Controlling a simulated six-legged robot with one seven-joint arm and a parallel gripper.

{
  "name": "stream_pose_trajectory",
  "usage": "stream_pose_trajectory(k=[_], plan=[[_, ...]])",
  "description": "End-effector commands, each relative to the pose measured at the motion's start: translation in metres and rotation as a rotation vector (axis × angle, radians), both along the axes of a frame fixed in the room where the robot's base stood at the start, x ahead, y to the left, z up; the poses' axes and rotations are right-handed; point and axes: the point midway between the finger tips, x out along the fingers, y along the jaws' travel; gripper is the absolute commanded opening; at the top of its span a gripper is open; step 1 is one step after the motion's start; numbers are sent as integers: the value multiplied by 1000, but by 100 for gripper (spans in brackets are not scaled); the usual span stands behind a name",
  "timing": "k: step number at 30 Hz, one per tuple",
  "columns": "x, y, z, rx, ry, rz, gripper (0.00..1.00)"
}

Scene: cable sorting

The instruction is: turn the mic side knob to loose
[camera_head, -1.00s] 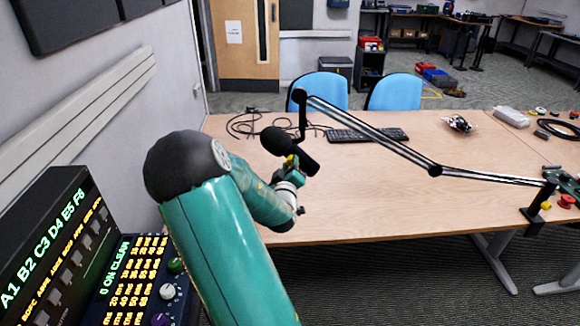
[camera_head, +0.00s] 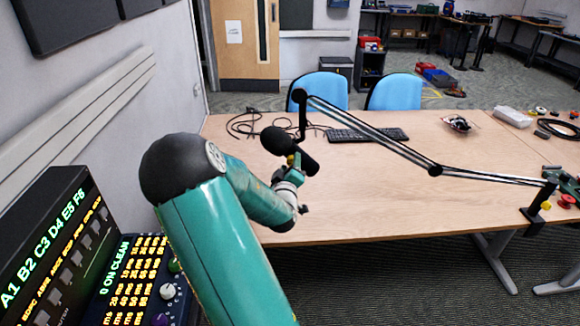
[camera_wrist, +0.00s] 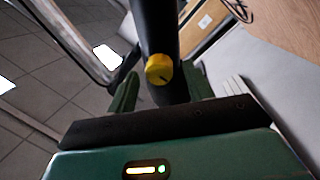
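The black microphone (camera_head: 276,141) hangs from a boom arm above the table. Its dark body (camera_wrist: 158,30) runs down the middle of the wrist view. The yellow side knob (camera_wrist: 159,69) sits on that body, with a dark mark on its face. My gripper (camera_wrist: 162,85) has its two green fingers apart, one on each side of the mic body and knob. I see gaps between the fingers and the knob, but cannot tell the depth between them. In the head view my gripper (camera_head: 292,164) is at the mic's lower end, partly hidden by my wrist.
The boom arm (camera_head: 375,133) spans to a clamp (camera_head: 537,208) at the table's right edge. A keyboard (camera_head: 367,135) and loose cables (camera_head: 243,124) lie behind the mic. The table's front middle (camera_head: 400,210) is clear. A lit control panel (camera_head: 130,280) stands at lower left.

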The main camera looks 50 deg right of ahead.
Motion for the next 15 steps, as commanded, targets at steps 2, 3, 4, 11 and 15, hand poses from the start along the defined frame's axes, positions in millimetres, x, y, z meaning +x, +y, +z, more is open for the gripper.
stream_pose_trajectory(k=[2, 3, 4, 11, 15], plan=[[0, 0, 0, 0, 0, 0, 51], [0, 0, 0, 1, 0, -1, 51], [0, 0, 0, 1, 0, -1, 51], [-10, 17, -2, 3, -1, 1, 51], [-25, 42, -3, 3, -1, 1, 51]])
